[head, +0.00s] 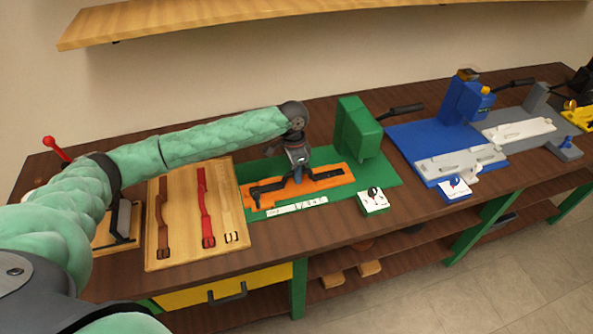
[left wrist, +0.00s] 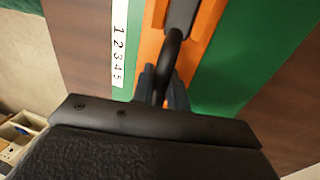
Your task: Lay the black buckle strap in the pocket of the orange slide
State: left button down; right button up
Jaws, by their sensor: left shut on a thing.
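The orange slide (head: 322,185) lies on the green base of the green station in the head view. It also shows in the left wrist view (left wrist: 206,22). The black buckle strap (head: 268,186) runs lengthwise along the slide. In the left wrist view the black strap (left wrist: 181,18) curves up between the fingers over the orange. My left gripper (head: 299,176) points down over the middle of the slide and is shut on the strap; its fingertips (left wrist: 164,84) also show in the left wrist view. I cannot tell whether the strap is fully seated. My right gripper is out of view.
A wooden board (head: 180,251) with brown, red and pale straps lies left of the slide. A green block (head: 357,128) stands behind the slide's right end. A numbered strip (head: 297,207) and a white switch box (head: 374,204) lie in front. A blue station (head: 420,135) stands right.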

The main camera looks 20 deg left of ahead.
pick_arm(q)
jog(key=shift+f, duration=0.1)
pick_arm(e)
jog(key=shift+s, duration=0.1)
pick_arm(q)
jog(key=c, duration=1.4)
grip_release()
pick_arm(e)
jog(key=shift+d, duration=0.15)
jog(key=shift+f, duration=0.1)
